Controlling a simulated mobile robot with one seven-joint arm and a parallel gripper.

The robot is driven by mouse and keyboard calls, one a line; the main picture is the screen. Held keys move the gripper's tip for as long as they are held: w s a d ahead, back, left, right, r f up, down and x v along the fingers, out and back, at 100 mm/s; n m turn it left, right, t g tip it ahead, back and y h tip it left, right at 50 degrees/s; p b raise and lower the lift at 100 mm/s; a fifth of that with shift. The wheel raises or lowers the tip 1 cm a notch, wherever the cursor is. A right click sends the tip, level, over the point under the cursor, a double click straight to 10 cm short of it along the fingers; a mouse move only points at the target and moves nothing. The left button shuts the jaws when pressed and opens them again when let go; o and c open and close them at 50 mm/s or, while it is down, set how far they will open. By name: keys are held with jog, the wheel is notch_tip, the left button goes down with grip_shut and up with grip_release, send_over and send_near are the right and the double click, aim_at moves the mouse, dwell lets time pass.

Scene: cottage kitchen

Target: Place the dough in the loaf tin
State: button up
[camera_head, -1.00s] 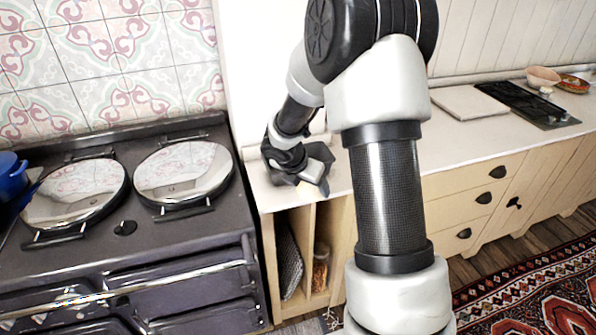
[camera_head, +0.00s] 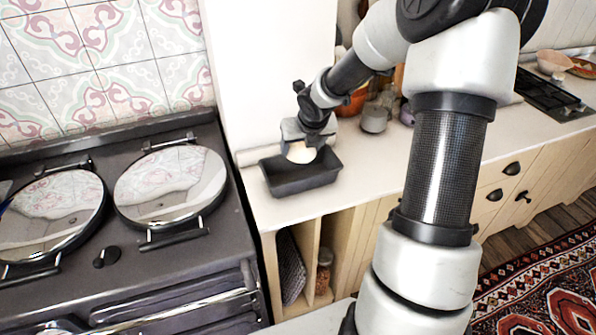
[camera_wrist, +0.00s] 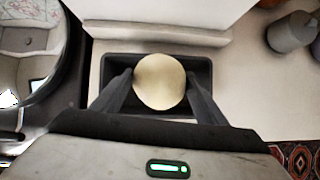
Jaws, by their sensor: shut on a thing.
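The dough (camera_wrist: 160,82) is a pale round ball between the two fingers of my gripper (camera_wrist: 158,88) in the wrist view. My gripper is shut on it. In the head view the dough (camera_head: 300,153) shows under my gripper (camera_head: 301,148), at the dark loaf tin. The loaf tin (camera_head: 302,184) is a dark grey rectangular tin on the pale counter, right of the stove. In the wrist view the tin (camera_wrist: 203,66) surrounds the dough in the picture. Whether the dough touches the tin's floor I cannot tell.
The dark stove (camera_head: 150,255) with two round shiny lids stands at the left. A grey pot (camera_head: 374,119) and an orange item (camera_head: 352,103) stand on the counter behind and right of the tin. The counter (camera_head: 395,155) is clear to the tin's right.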

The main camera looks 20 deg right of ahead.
aim_at(301, 161)
notch_tip(301, 161, down, 5)
jog(key=shift+s+a+r+b, duration=0.1)
jog(key=shift+s+b, duration=0.05)
jog(key=shift+b, duration=0.85)
notch_tip(301, 161, down, 4)
jog(key=shift+f+b, duration=0.15)
jog(key=shift+b, duration=0.8)
jog(key=o, duration=1.4)
jog(key=p+v, duration=0.5)
jog(key=v, duration=0.6)
jog(key=shift+s+r+p, duration=0.3)
jog(key=shift+r, duration=0.2)
